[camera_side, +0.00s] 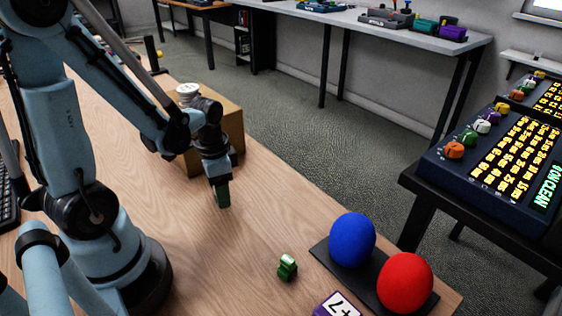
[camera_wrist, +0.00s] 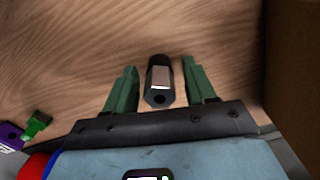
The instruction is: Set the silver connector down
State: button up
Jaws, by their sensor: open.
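The silver connector (camera_wrist: 160,79) is a short dark cylinder with a bright silver face. In the wrist view it lies between my gripper's two green fingers, with a gap on each side. It appears to rest on the wooden table, though its exact height is hard to tell. My gripper (camera_wrist: 157,70) is open around it and points down at the table. In the side view my gripper (camera_side: 222,203) is low over the table in front of the cardboard box, and its fingers hide the connector.
A cardboard box (camera_side: 229,125) stands close behind my gripper. A small green connector (camera_side: 287,267) and a purple block with a white label (camera_side: 322,311) are nearer the front. Blue (camera_side: 352,240) and red (camera_side: 405,283) balls sit on a dark base at the table edge. Wood between is clear.

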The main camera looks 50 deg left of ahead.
jog(key=shift+d+r, duration=0.1)
jog(key=shift+r, duration=5.85)
jog(key=w+d+r+n+t, duration=0.1)
jog(key=w+d+n+t, duration=0.2)
jog(key=d+t, duration=0.4)
jog(key=shift+w+d+r, duration=0.2)
jog(key=shift+w+d, duration=0.45)
jog(key=shift+w, duration=0.15)
